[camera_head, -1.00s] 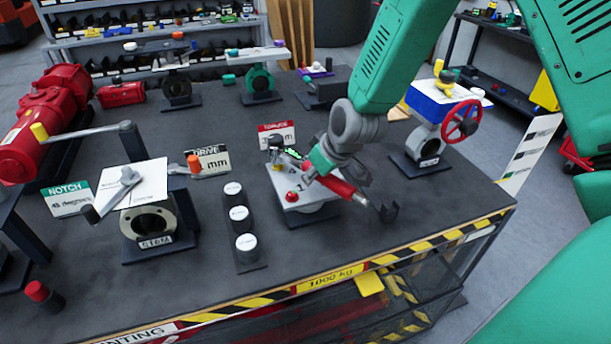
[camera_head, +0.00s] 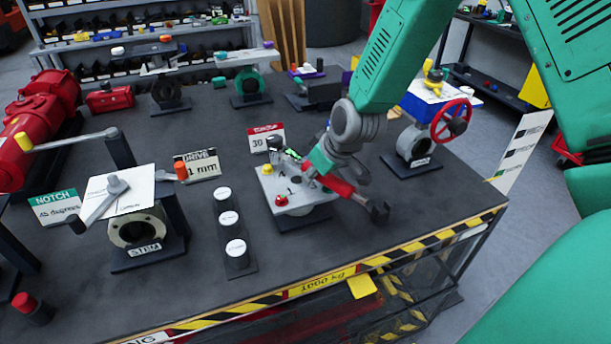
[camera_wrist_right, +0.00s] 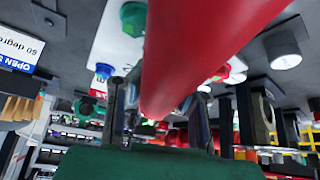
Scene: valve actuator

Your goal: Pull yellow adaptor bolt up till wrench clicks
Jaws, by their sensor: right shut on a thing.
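A red-handled wrench (camera_head: 345,190) lies slantwise over the white-topped stand (camera_head: 313,200) beside the red "30" sign. A small yellow piece (camera_head: 268,170), perhaps the adaptor bolt, shows on the stand's top plate, with a red knob (camera_head: 281,199) nearer the front. My right gripper (camera_head: 318,163) is shut on the red wrench, between its far end and its dark hooked near end. In the right wrist view, the red handle (camera_wrist_right: 190,50) runs large between my fingers. The gripper partly hides the wrench's far end and its contact with the bolt. My left gripper is out of view.
A stand with a red handwheel (camera_head: 452,120) is at right. The striped front edge (camera_head: 400,258) bounds the dark bench, which is clear at front right.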

